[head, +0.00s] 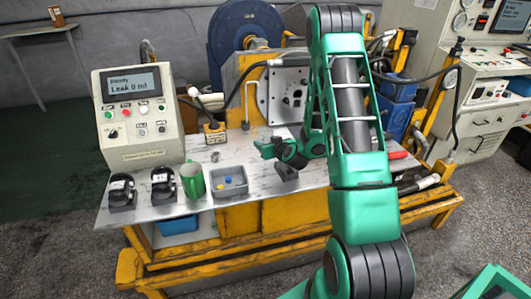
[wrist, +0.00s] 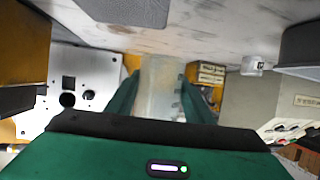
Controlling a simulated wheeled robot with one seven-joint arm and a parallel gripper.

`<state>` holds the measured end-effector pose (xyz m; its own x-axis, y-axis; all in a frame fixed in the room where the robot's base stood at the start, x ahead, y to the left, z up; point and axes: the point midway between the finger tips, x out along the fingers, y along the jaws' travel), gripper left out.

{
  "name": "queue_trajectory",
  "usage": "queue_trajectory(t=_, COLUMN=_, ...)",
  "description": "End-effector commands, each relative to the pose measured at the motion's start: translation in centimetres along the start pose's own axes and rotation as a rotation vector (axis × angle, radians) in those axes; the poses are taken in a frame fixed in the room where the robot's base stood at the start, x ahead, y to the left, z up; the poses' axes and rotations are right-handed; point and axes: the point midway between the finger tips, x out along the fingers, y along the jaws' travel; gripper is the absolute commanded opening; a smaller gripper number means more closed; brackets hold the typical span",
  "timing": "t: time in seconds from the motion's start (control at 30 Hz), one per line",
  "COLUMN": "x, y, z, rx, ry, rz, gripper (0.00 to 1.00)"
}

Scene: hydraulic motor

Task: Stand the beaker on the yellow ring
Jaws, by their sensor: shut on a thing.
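The beaker (wrist: 160,88) is a clear, cloudy vessel between the two green fingers of my gripper (wrist: 158,92) in the wrist view. The gripper is shut on it, with a finger along each side. The wrist view is turned over, with the bench top at its upper edge. In the head view my gripper (head: 268,147) is low over the bench, left of my arm; the beaker is not clear there. I cannot make out the yellow ring for certain in either view.
The metal bench top (head: 150,213) carries a green mug (head: 192,182), a grey tray (head: 230,182) with small coloured pieces, two black clamp-like parts (head: 163,186), a small metal part (head: 215,156) and a yellow labelled block (head: 213,132). A control box (head: 140,118) stands at the left.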

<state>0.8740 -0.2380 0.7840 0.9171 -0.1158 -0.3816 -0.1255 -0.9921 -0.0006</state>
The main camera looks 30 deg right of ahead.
Motion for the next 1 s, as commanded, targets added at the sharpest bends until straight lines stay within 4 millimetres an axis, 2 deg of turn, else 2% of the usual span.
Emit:
queue_trajectory(t=0.17, x=0.5, y=0.6, z=0.7, rx=-0.001, ry=-0.001, rz=-0.001, gripper=0.22)
queue_trajectory(t=0.5, x=1.8, y=0.4, z=3.8, rx=0.000, ry=0.000, rz=-0.002, gripper=0.22)
queue_trajectory(t=0.9, x=2.0, y=0.4, z=4.1, rx=-0.002, ry=0.001, rz=-0.002, gripper=0.22)
queue_trajectory(t=0.93, x=2.0, y=0.4, z=4.1, rx=-0.002, ry=0.001, rz=-0.003, gripper=0.52)
queue_trajectory(t=1.0, x=1.9, y=0.4, z=4.0, rx=-0.002, ry=0.001, rz=-0.003, gripper=0.66)
